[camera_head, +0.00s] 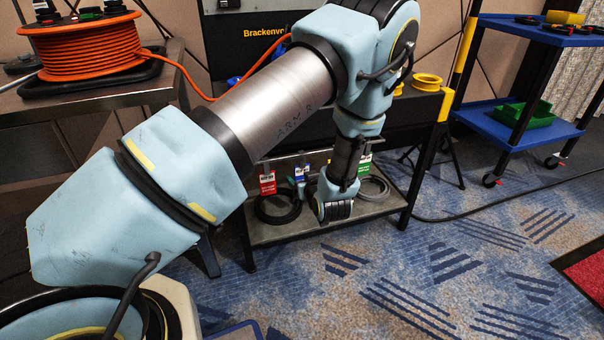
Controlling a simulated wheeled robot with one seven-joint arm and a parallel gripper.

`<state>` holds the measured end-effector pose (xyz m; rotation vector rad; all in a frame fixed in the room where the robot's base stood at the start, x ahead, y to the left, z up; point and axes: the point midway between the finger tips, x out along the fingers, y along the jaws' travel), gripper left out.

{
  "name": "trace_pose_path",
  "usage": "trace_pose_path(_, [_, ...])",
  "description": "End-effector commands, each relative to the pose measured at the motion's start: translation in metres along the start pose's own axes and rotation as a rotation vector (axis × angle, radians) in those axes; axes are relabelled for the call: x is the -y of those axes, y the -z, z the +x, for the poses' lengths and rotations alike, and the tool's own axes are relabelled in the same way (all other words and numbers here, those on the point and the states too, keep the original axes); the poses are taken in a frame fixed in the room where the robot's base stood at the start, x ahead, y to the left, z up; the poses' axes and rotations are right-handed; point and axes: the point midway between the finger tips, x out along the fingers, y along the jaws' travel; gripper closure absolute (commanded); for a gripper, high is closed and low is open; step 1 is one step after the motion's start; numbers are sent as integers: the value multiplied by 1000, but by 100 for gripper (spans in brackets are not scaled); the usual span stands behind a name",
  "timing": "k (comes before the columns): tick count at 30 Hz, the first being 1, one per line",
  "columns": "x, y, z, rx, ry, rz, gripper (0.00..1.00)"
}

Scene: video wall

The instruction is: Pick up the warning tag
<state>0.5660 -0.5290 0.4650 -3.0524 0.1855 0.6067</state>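A red and white tag (267,183) hangs below the dark bench at the centre left, above a black cable coil. It looks most like a warning tag, but its print is too small to read. A blue and white tag (300,174) hangs to its right, and a green and white tag (365,164) hangs farther right. My arm crosses the view, and its wrist points down in front of the lower shelf, between the blue and green tags. My gripper's fingers do not show behind the wrist, so I cannot see whether they hold anything.
The lower shelf (290,232) holds a black cable coil (277,209) and a grey coil (373,188). An orange cable reel (85,52) stands on the left table. A blue cart (530,135) carries a green bin (524,113). Patterned carpet lies open at the right front.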

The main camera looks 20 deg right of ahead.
Motion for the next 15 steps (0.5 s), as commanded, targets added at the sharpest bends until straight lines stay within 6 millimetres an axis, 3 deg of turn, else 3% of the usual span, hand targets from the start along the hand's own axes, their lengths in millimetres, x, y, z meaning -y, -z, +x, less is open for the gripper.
trace_pose_path(2, [0,0,0,0,0,0,36])
trace_pose_path(15, [0,0,0,0,0,0,85])
